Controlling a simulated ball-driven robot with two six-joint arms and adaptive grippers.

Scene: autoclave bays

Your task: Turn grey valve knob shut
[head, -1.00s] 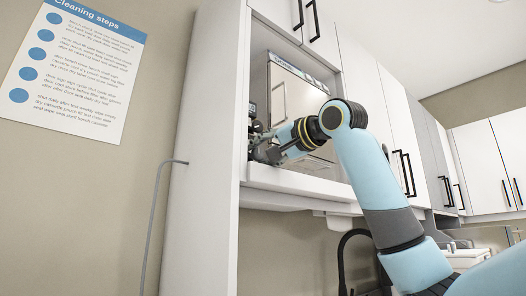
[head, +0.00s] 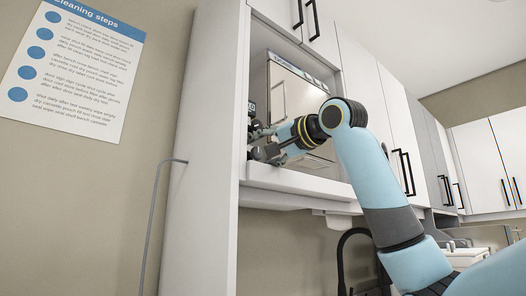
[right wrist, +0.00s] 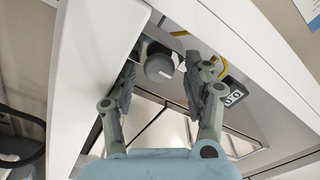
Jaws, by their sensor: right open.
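The grey valve knob (right wrist: 160,66) is round with a pale line across its face, and sits inside the bay in the right wrist view. My right gripper (right wrist: 162,84) is open, with one finger on each side of the knob and a gap to each. Whether the fingertips reach past the knob's face I cannot tell. In the head view my right gripper (head: 262,143) is at the left inner side of the bay, in front of the autoclave. There the gripper largely hides the knob area. My left gripper is not in view.
The autoclave (head: 296,100) stands in the bay behind my gripper. A yellow hose (right wrist: 221,66) and a small dark display (right wrist: 234,93) are close to the right finger. The white side panel (head: 212,150) and bay shelf (head: 300,180) bound the space closely.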

